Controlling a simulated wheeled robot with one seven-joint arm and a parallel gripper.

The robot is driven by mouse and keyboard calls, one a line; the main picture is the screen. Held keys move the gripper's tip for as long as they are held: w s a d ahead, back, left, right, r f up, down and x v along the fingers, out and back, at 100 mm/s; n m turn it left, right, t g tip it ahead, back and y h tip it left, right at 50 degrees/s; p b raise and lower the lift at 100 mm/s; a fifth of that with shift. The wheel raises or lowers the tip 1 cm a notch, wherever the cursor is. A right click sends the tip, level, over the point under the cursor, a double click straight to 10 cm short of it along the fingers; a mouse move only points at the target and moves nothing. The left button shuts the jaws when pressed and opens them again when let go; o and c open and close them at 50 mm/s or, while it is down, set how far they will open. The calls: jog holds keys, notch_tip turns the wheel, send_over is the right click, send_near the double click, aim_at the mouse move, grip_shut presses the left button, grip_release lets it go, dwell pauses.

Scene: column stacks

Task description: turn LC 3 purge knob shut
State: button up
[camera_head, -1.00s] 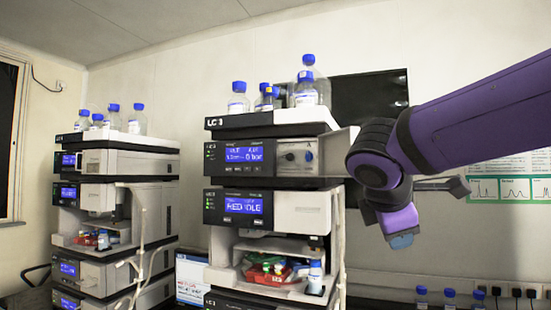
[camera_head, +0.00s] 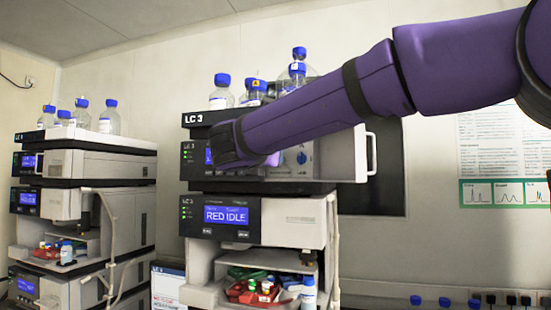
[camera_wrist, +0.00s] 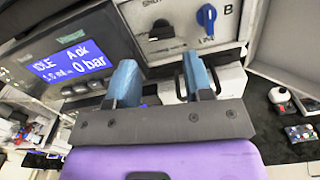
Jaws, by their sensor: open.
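The LC 3 pump module shows its blue display (camera_wrist: 72,62) in the wrist view, reading IDLE and 0 bar. A blue selector knob (camera_wrist: 207,18) beside a letter B is at the top right. A dark and silver round part (camera_wrist: 161,28) left of it is partly seen; I cannot tell its turn position. My gripper (camera_wrist: 158,70) is open, with its two blue fingers apart and nothing between them, in front of the panel below these parts. In the head view the blue selector knob (camera_head: 302,158) shows right of my arm, which hides much of the panel and my fingertips.
A door or drawer panel with a white handle (camera_head: 371,154) stands out at the right of the module. Blue-capped bottles (camera_head: 221,92) stand on top. Another LC stack (camera_head: 75,165) is at left.

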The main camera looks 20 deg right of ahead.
jog(key=x, duration=0.6)
jog(key=shift+w+d, duration=0.15)
jog(key=shift+d, duration=0.1)
jog(key=c, duration=0.7)
